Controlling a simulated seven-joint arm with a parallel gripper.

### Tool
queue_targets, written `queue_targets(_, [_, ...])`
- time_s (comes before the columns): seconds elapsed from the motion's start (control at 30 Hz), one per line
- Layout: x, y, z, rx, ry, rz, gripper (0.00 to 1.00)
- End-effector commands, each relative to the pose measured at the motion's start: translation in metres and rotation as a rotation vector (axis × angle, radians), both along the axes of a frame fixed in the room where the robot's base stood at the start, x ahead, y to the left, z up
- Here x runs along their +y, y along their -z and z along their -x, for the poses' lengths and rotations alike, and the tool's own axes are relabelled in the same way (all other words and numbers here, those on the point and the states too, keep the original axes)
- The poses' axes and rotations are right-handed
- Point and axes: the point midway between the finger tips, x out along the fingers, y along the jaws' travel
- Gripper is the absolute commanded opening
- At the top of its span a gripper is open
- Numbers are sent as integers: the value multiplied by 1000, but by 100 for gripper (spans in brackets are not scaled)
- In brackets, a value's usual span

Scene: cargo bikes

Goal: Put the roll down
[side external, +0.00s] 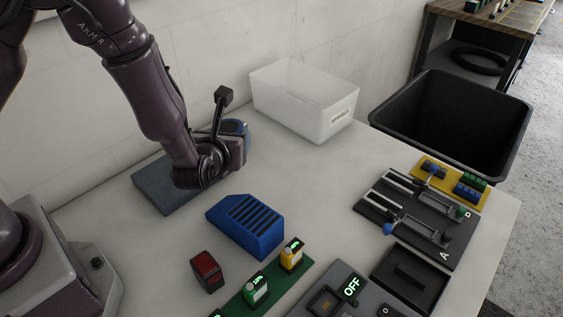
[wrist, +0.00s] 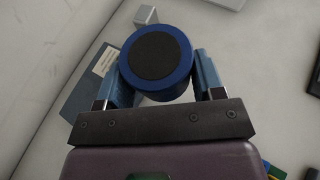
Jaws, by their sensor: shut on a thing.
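My gripper (wrist: 158,72) is shut on the roll (wrist: 153,56), a blue cylinder with a dark round centre facing the wrist camera. One finger presses on each side of it. In the side external view, my gripper (side external: 228,146) is over the back left of the table, and the blue roll (side external: 236,127) shows partly behind it. I cannot tell whether the roll touches anything below. A slate-blue box (side external: 165,187) lies beside and partly behind my gripper; it also shows with a white label in the wrist view (wrist: 82,92).
A translucent bin (side external: 300,105) stands at the back, and a black tub (side external: 450,115) beyond the right edge. A blue slotted block (side external: 247,226), a red block (side external: 207,271) and a grey slide fixture (side external: 415,222) stand nearer the front. The table's middle is clear.

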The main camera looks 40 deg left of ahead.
Motion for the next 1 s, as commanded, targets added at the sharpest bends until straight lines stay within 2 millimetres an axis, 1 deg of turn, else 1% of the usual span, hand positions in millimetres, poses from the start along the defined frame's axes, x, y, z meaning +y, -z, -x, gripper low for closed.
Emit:
queue_targets(0.07, [-1,2,-7,-1,13,0,38])
queue_targets(0.17, [-2,9,-24,-2,16,0,38])
queue_targets(0.43, [-5,39,-90,-4,13,0,38])
queue_targets(0.47, [-6,43,-96,-3,14,-1,38])
queue_targets(0.5, [-6,54,-102,0,15,-2,38])
queue_targets(0.6, [-7,72,-117,0,16,-1,38])
queue_targets(0.73, [-8,87,-130,-2,14,-1,38])
queue_targets(0.93, [-9,98,-139,-3,14,0,38])
queue_targets(1.0, [-9,109,-140,1,15,-1,38])
